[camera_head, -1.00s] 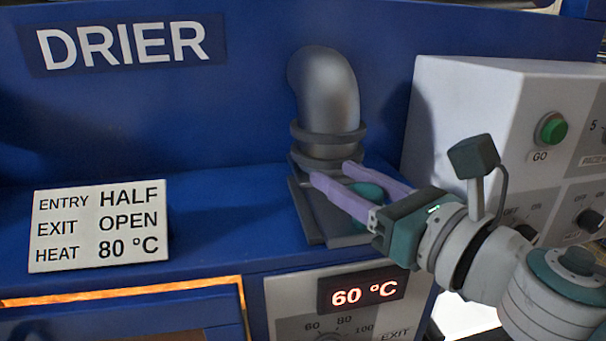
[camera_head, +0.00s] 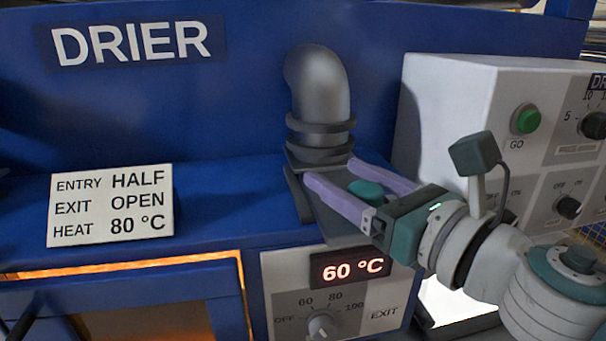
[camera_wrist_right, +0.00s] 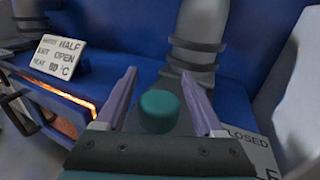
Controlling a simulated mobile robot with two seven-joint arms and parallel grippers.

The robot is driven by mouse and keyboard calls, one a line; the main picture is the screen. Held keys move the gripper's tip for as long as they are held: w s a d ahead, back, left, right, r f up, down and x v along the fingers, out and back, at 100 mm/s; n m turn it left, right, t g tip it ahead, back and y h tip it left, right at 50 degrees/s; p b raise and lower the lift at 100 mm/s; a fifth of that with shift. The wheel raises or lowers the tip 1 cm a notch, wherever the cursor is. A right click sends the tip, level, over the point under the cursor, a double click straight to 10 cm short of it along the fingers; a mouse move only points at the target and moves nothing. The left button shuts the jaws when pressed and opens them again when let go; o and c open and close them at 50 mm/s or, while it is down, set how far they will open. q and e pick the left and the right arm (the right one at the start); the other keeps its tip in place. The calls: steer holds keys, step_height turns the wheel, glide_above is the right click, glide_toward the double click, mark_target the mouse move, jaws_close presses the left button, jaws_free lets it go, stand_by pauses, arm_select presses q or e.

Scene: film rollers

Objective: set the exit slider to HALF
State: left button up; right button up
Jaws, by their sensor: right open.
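The exit slider's teal knob (camera_head: 366,190) stands on a grey plate (camera_head: 345,236) below the metal pipe; it also shows in the wrist view (camera_wrist_right: 159,111). My right gripper (camera_head: 331,172) is open, with one lilac finger on each side of the knob. In the wrist view the fingers (camera_wrist_right: 158,73) reach past the knob, with a gap to each finger. A label (camera_wrist_right: 245,139) right of the plate reads CLOSED; its other text is cut off or hidden. The slider's exact position cannot be read. My left gripper is not in view.
The bent metal pipe (camera_head: 320,95) rises just beyond the fingertips. A card (camera_head: 110,205) reads ENTRY HALF, EXIT OPEN, HEAT 80 °C. A display (camera_head: 352,268) shows 60 °C above a heat dial (camera_head: 322,325). A grey control box (camera_head: 455,95) stands at the right.

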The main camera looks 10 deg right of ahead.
steer(key=shift+o, duration=0.4)
steer(key=shift+s, duration=0.1)
steer(key=shift+s+d+f, duration=0.1)
steer(key=shift+s+d, duration=0.1)
steer(key=shift+s, duration=0.1)
steer(key=b+v, duration=0.2)
steer(key=v, duration=0.6)
steer(key=shift+s, duration=0.1)
steer(key=shift+s+d, duration=0.2)
steer(key=shift+s, duration=0.15)
